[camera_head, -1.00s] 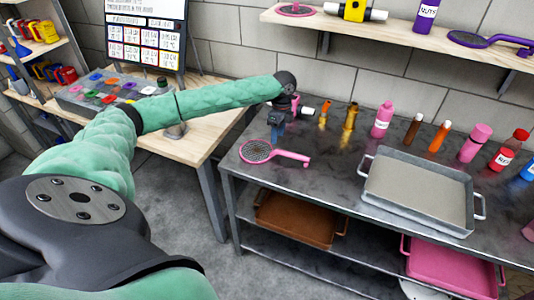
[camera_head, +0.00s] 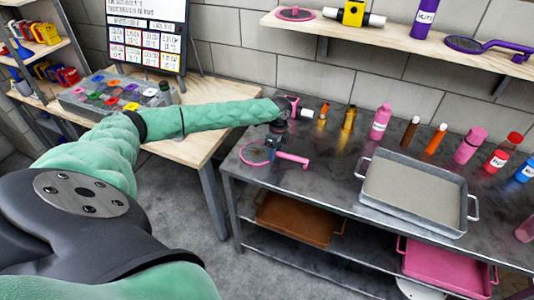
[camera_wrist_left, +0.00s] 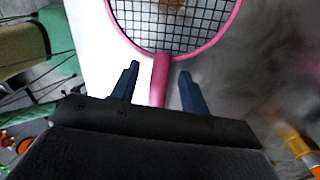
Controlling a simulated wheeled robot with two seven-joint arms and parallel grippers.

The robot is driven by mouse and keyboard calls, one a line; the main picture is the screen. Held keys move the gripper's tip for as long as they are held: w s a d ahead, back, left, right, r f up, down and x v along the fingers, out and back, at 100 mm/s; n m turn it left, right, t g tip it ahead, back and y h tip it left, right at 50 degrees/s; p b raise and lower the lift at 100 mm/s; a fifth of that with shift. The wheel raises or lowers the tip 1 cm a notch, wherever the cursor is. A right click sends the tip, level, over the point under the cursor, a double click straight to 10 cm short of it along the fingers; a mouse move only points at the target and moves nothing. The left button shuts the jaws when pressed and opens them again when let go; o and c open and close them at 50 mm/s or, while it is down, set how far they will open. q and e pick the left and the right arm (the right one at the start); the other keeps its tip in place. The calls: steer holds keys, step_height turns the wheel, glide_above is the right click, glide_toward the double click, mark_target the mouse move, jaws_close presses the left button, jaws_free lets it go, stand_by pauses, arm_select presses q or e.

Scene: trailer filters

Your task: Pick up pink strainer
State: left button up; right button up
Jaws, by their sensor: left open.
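The pink strainer (camera_head: 293,159) lies on the left end of the dark metal table (camera_head: 330,180), its round mesh to the left and its handle pointing right. In the left wrist view the strainer's pink rim (camera_wrist_left: 226,38) and black mesh fill the top. My left gripper (camera_head: 272,150) is down at the strainer. In the left wrist view its two blue fingers (camera_wrist_left: 158,82) are apart, one on each side of the handle just below the rim. A gap shows between the handle and each finger. My right gripper is not in view.
A grey metal tray (camera_head: 366,194) stands on the table to the right. Several bottles, including a pink one (camera_head: 380,123), line the back by the wall. A shelf (camera_head: 400,42) hangs above. The table front between strainer and tray is clear.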

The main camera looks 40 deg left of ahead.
arm_select(q)
steer(key=shift+f, duration=0.15)
steer(key=c, duration=0.9)
jaws_close()
